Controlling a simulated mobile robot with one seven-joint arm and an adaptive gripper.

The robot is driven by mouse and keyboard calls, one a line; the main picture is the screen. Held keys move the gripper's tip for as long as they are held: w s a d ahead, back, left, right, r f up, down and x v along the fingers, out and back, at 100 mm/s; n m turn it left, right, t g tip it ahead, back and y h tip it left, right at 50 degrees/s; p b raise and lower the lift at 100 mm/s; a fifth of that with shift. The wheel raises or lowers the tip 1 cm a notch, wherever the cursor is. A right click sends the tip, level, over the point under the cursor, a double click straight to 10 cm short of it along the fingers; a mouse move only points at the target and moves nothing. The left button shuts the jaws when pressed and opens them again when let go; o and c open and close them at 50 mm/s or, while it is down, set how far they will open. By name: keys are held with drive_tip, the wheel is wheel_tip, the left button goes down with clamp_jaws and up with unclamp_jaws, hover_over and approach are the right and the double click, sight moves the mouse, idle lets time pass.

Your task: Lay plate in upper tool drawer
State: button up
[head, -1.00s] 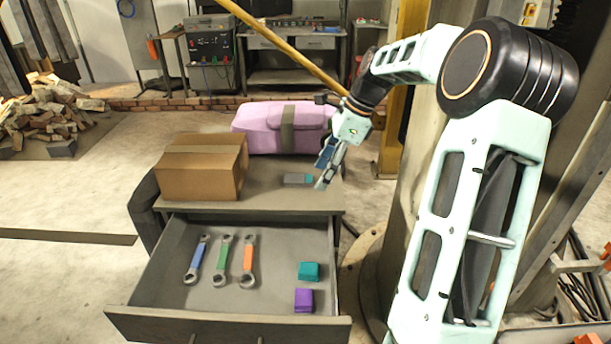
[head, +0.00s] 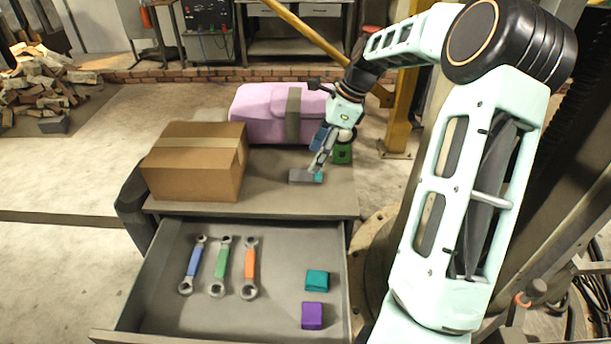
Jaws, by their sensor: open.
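A small flat grey piece with a teal end (head: 300,176) lies on the cabinet top; it may be the plate, but I cannot be sure. My gripper (head: 318,170) is open and points down at its teal end. The fingertips overlap that end in the picture; I cannot tell whether they touch it. The upper drawer (head: 270,315) is pulled out below the top. It holds a blue wrench (head: 193,265), a green wrench (head: 221,266), an orange wrench (head: 250,267), a teal block (head: 317,280) and a purple block (head: 312,315).
A cardboard box (head: 195,165) stands on the left of the cabinet top. A pink case (head: 262,115) with a dark strap is behind. A green object (head: 342,154) sits right behind my gripper. The drawer floor has free room between the wrenches and the blocks.

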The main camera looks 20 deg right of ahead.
sight(306, 175)
drive_tip(key=shift+d+p+x, duration=0.1)
drive_tip(key=shift+p+x, duration=0.05)
drive_tip(key=shift+x, duration=1.35)
drive_tip(key=shift+d+p+x, duration=0.15)
drive_tip(key=shift+x, duration=1.35)
drive_tip(key=shift+f, duration=0.1)
drive_tip(key=shift+c, duration=0.6)
clamp_jaws()
